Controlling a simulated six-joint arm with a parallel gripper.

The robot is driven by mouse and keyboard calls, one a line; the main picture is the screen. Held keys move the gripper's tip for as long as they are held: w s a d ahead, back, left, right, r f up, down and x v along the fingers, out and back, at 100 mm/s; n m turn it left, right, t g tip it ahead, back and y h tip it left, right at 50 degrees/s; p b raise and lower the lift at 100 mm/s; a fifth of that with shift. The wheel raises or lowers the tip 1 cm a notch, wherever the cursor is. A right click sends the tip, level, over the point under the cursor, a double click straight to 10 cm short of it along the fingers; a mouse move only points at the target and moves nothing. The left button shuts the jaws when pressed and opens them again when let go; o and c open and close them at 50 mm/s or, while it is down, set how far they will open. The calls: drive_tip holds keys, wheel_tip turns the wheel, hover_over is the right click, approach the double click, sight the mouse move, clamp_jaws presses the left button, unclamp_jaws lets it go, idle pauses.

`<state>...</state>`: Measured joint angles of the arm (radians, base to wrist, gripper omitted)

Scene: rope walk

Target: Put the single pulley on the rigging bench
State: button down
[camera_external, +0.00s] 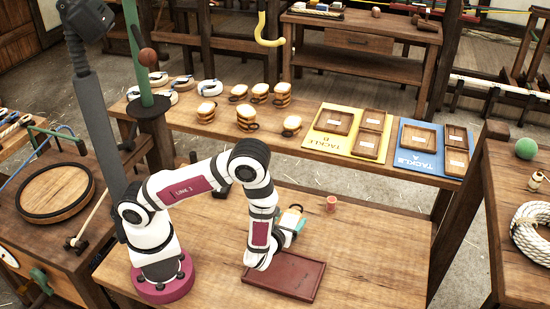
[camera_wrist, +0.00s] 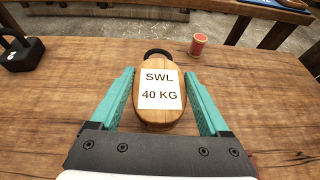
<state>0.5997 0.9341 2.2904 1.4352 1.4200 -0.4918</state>
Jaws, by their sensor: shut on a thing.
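A wooden pulley block (camera_wrist: 161,112) with a white "SWL 40 KG" label and a dark ring at its far end is between the teal fingers of my gripper (camera_wrist: 161,105). My gripper is shut on it. In the external view my gripper (camera_external: 287,228) is over the front wooden bench (camera_external: 370,250), just behind a dark red tray (camera_external: 285,275), and mostly hides the block. The gap between block and bench top is hard to judge.
A red spool (camera_external: 331,204) stands right of my gripper and also shows in the wrist view (camera_wrist: 198,44). A black weight (camera_wrist: 20,50) is at the far left there. Yellow (camera_external: 330,139) and blue (camera_external: 412,165) tackle boards lie on the shelf. The bench's right side is clear.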

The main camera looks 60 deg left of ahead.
drive_tip(key=s+d+r, duration=0.6)
drive_tip(key=d+r, duration=0.1)
drive_tip(key=d, duration=0.3)
drive_tip(key=w+a+r+m+t+h, duration=0.1)
drive_tip(key=w+a+r, duration=0.1)
drive_tip(key=r, duration=0.7)
drive_tip(key=w+a+r+m+t+h, duration=0.1)
drive_tip(key=a+r, duration=0.4)
drive_tip(key=r, duration=0.5)
drive_tip(key=w+a+r+m+h, duration=0.3)
drive_tip(key=w+a+r, duration=0.1)
drive_tip(key=r, duration=0.6)
drive_tip(key=shift+w+t, duration=0.4)
drive_tip(key=shift+w, duration=0.35)
drive_tip(key=shift+f, duration=0.1)
